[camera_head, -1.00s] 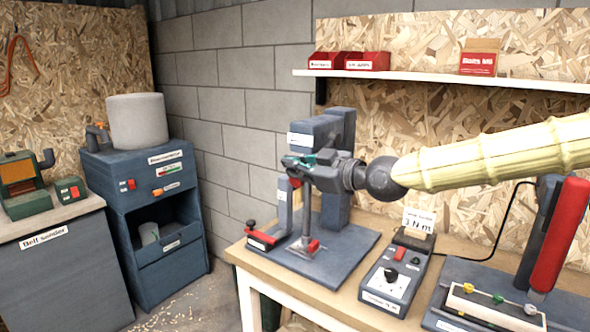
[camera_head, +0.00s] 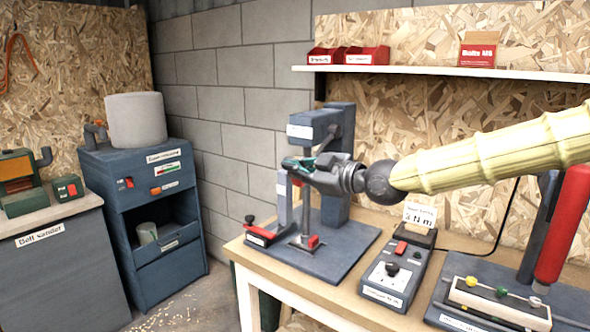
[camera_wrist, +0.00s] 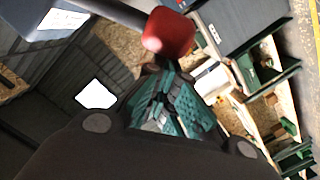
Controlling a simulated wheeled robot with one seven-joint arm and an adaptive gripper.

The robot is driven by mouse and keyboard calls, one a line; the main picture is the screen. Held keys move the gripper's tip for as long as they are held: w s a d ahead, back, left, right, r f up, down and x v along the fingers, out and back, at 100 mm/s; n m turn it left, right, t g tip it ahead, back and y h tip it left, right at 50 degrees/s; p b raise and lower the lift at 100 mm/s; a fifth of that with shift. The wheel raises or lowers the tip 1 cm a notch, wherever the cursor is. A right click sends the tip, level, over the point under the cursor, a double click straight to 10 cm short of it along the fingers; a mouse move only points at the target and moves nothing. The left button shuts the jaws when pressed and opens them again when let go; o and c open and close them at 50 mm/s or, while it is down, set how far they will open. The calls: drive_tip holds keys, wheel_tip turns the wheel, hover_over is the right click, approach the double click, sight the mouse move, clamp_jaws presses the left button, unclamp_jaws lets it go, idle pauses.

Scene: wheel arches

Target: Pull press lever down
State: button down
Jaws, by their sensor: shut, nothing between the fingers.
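The blue-grey press (camera_head: 340,190) stands on its base plate (camera_head: 335,262) on the wooden bench. In the wrist view its lever shows as a dark bar (camera_wrist: 108,10) ending in a red knob (camera_wrist: 168,32). My gripper (camera_head: 292,164) is at the front of the press, below its head; its teal fingers are shut and empty. In the wrist view the fingertips (camera_wrist: 165,72) lie close by the red knob, just under it in the picture. I cannot tell whether they touch it. In the head view my gripper and wrist hide most of the lever.
A control box (camera_head: 393,275) with a black dial stands right of the press. A red-bodied tool (camera_head: 563,225) and a white block (camera_head: 500,300) are further right. A shelf (camera_head: 440,69) with red bins runs above. A blue cabinet (camera_head: 150,225) stands left, across a floor gap.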

drive_tip(key=shift+f, duration=0.35)
wheel_tip(320, 180, up, 4)
drive_tip(key=a+f, duration=0.1)
drive_tip(key=a, duration=0.2)
drive_tip(key=v, duration=1)
drive_tip(key=shift+s+d+r+b, duration=0.25)
drive_tip(key=shift+r+b, duration=0.1)
